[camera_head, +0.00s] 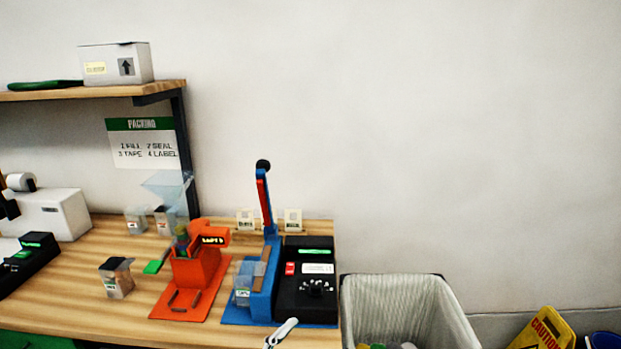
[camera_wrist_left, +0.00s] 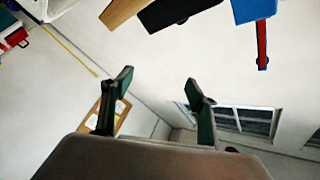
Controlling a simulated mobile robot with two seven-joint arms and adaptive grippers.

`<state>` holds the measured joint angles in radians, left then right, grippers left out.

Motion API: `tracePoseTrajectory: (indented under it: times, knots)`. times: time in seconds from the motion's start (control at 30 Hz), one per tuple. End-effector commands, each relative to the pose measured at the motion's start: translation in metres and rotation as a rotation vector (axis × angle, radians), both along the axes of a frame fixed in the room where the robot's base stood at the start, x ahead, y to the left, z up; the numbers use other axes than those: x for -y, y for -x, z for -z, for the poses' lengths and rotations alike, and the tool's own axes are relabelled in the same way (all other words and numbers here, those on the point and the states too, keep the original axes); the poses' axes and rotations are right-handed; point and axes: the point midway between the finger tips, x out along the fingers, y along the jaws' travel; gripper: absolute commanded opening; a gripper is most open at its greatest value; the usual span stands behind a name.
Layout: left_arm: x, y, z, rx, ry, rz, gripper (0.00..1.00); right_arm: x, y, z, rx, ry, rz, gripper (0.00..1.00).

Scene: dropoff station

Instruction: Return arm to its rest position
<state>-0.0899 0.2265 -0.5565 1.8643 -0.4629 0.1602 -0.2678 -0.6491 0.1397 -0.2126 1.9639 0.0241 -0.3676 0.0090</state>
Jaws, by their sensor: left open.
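My left gripper (camera_wrist_left: 160,88) shows in the left wrist view with its two dark green fingers spread apart. Nothing is between the fingers. In that view the undersides or edges of the bench things lie at the top, away from the fingers: a wooden edge (camera_wrist_left: 121,11), a black box (camera_wrist_left: 175,10) and a blue part with a red lever (camera_wrist_left: 262,40). In the head view neither gripper can be made out for sure. A small pale piece (camera_head: 281,333) at the bench's front edge is too small to identify. My right gripper is in neither view.
The wooden bench (camera_head: 75,300) holds an orange tape station (camera_head: 195,268), a blue sealer (camera_head: 263,290) with its lever upright, a black control box (camera_head: 308,300) and small clear bags (camera_head: 117,282). A lined bin (camera_head: 400,300) and a yellow caution sign (camera_head: 545,330) stand right.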

Motion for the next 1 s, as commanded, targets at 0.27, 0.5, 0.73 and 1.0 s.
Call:
tracePoseTrajectory:
  times: [0.27,0.5,0.73,1.0]
  knots:
    - [-0.108,0.053,0.154,-0.58,0.163,-0.293,0.59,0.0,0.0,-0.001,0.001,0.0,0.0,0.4]
    - [-0.169,0.128,0.237,-0.903,0.245,-0.468,0.59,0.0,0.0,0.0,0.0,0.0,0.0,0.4]
    - [-0.186,0.155,0.26,-0.999,0.27,-0.522,0.59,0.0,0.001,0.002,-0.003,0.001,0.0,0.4]
    - [-0.186,0.155,0.26,-0.999,0.269,-0.521,0.59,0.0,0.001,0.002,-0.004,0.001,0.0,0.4]
